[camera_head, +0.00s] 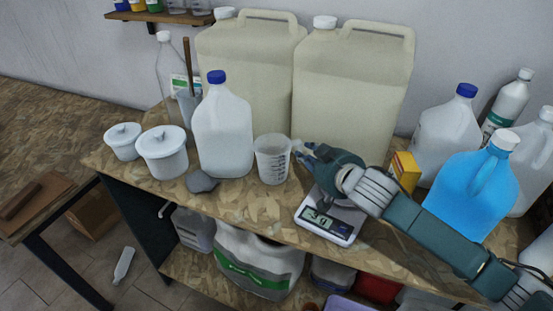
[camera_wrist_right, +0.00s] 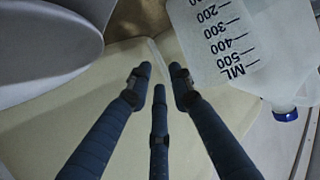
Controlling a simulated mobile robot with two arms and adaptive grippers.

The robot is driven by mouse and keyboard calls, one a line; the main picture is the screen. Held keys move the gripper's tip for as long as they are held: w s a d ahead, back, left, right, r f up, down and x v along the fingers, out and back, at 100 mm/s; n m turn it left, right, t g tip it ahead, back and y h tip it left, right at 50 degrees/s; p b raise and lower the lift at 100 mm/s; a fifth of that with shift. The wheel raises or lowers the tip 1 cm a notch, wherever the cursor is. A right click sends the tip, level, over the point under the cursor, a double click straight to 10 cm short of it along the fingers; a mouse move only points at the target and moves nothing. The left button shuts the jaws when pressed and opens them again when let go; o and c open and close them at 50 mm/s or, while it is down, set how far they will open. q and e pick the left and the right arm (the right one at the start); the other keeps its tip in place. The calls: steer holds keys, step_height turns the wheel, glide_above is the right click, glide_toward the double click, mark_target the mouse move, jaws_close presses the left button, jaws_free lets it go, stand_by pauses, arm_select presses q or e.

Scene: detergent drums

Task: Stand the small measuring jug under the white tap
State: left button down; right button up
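A translucent measuring jug (camera_head: 272,160) with dark graduation marks stands upright near the bench's front edge. It also shows at the upper right of the right wrist view (camera_wrist_right: 215,38), printed up to 500 ML. My right gripper (camera_head: 304,152) is just right of the jug, in front of a large cream drum (camera_head: 350,95). In the right wrist view the gripper's fingers (camera_wrist_right: 158,78) are apart with nothing between them, and the jug is beside them. A second cream drum (camera_head: 255,70) stands behind the jug. I cannot make out a white tap. My left gripper is not in view.
A blue-capped jug (camera_head: 222,130) stands left of the measuring jug. A scale (camera_head: 327,221) lies under my right arm. White tubs (camera_head: 163,153), a grey stone-like lump (camera_head: 202,182) and a bright blue container (camera_head: 472,190) share the bench (camera_head: 235,205).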

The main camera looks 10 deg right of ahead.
mark_target(299, 149)
steer(key=p+x, duration=0.1)
steer(key=x, duration=0.3)
steer(key=shift+w+a+p, duration=0.1)
steer(key=shift+p, duration=0.2)
steer(key=shift+w+a+f, duration=0.1)
steer(key=shift+w+f, duration=0.25)
steer(key=shift+w, duration=0.2)
jaws_close()
